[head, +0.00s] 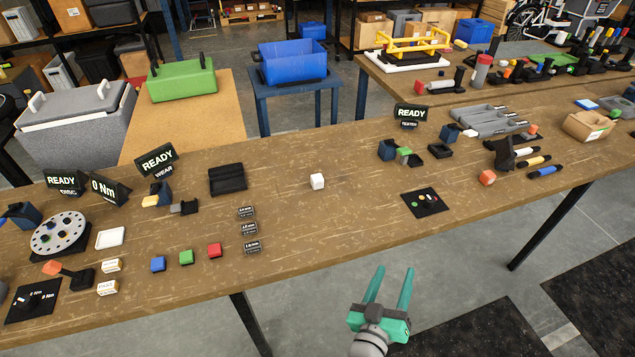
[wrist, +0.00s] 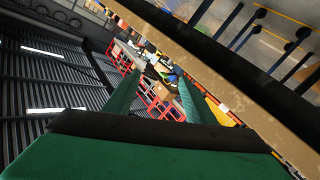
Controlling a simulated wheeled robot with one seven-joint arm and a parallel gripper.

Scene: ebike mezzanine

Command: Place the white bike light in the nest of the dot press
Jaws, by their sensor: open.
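A small white block (head: 317,181), which looks like the white bike light, sits alone on the middle of the wooden bench in the head view. My gripper (head: 394,270) is in front of the bench's near edge, open and empty, apart from the block. Its two green fingers also show spread in the wrist view (wrist: 156,92), with nothing between them. I cannot tell surely which fixture is the dot press. A black upright fixture (head: 502,154) stands at the right of the bench, and a blue and black fixture (head: 388,150) stands by the TESTER sign. No nest shows clearly.
The wooden bench (head: 345,222) is bare around the white block. A black tray (head: 228,179) and small labelled blocks (head: 248,229) lie to its left. Blue (head: 158,264), green (head: 186,257) and red (head: 215,250) blocks lie near the front. A black pad (head: 426,202) lies right.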

